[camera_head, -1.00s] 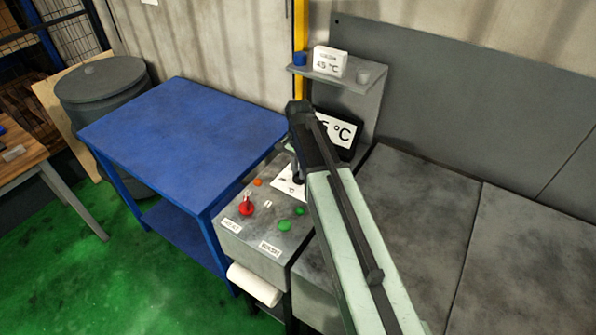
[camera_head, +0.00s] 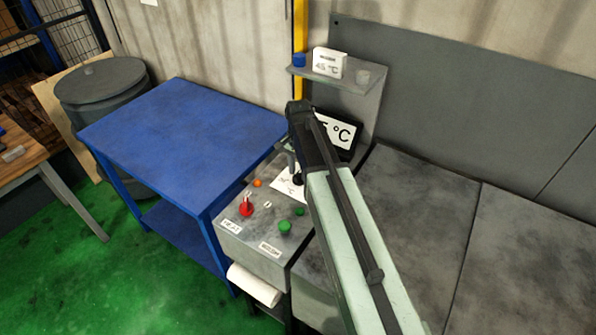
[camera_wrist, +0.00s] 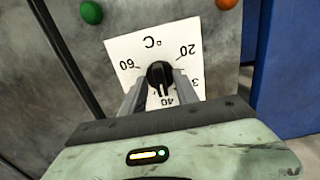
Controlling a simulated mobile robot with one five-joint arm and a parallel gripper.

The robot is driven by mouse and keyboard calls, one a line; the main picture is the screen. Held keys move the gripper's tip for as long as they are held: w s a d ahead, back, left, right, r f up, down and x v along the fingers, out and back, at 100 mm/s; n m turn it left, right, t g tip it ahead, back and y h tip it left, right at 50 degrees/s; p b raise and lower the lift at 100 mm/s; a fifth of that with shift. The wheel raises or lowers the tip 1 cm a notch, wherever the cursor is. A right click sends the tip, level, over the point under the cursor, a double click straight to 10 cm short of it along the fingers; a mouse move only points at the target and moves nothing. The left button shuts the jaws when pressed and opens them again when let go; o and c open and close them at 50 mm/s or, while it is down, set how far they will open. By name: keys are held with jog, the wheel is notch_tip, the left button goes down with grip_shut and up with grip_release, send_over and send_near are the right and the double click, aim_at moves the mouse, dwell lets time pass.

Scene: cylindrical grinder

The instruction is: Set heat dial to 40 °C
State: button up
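The heat dial is a black knob (camera_wrist: 159,74) on a white scale plate (camera_wrist: 120,52). In the wrist view the plate reads upside down, with 60 at left, 20 at right and 40 at the bottom. The knob's pointer faces down, close to the 40 mark. My gripper (camera_wrist: 160,84) has one grey finger on each side of the knob, close to it. I cannot tell whether the fingers press on it. In the head view my gripper (camera_head: 296,168) is over the plate (camera_head: 288,188). A black display (camera_head: 340,134) behind my arm shows "5 °C", its left part hidden.
The grey control box (camera_head: 262,246) also carries a red knob (camera_head: 246,209), green buttons (camera_head: 285,226) and an orange light (camera_head: 257,183). A blue table (camera_head: 185,125) stands to its left. A shelf (camera_head: 335,77) above holds a white 45 °C box (camera_head: 328,62).

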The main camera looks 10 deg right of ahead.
aim_at(299, 173)
notch_tip(299, 173, up, 8)
jog(key=p, duration=0.7)
jog(key=shift+f, duration=0.35)
jog(key=shift+f+b, duration=0.3)
jog(key=shift+b, duration=0.15)
jog(key=shift+n, duration=0.7)
jog(key=s+f+b, duration=0.1)
jog(key=s, duration=0.1)
jog(key=s+f+b, duration=0.1)
jog(key=s, duration=0.1)
jog(key=s+f+b, duration=0.2)
jog(key=s, duration=0.1)
jog(key=shift+s+a, duration=0.1)
jog(key=s+n, duration=0.4)
jog(key=s, duration=0.1)
jog(key=s+n, duration=0.1)
jog(key=s, duration=0.1)
jog(key=shift+s+f+n, duration=0.25)
jog(key=shift+n, duration=0.15)
jog(key=shift+w+n, duration=0.2)
jog(key=shift+n, duration=0.7)
